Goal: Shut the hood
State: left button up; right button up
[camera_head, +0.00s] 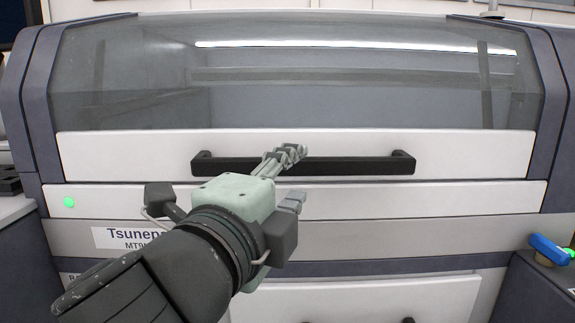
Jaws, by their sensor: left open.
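The hood (120,157) spans the machine front, with a large clear window above a white lower panel. Its panel's lower edge lies along the white strip below, with only a thin dark line between them, so the hood looks down. A long black bar handle (360,165) is fixed across the panel. My left gripper (287,155) reaches up from the lower left, its fingers in front of the handle's middle and hiding part of it. It is open, with nothing seen in it. I cannot tell whether the fingers touch the handle. My right gripper is out of view.
Dark grey side frames (551,110) flank the hood. Below are a white strip with a green light (69,202), a name label (120,238) partly behind my arm, and a white lower panel (400,298). A blue knob (548,248) stands at the right.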

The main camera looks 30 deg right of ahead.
aim_at(303, 169)
pick_arm(q)
jog(key=x, duration=0.5)
jog(key=shift+w+d, duration=0.25)
grip_shut()
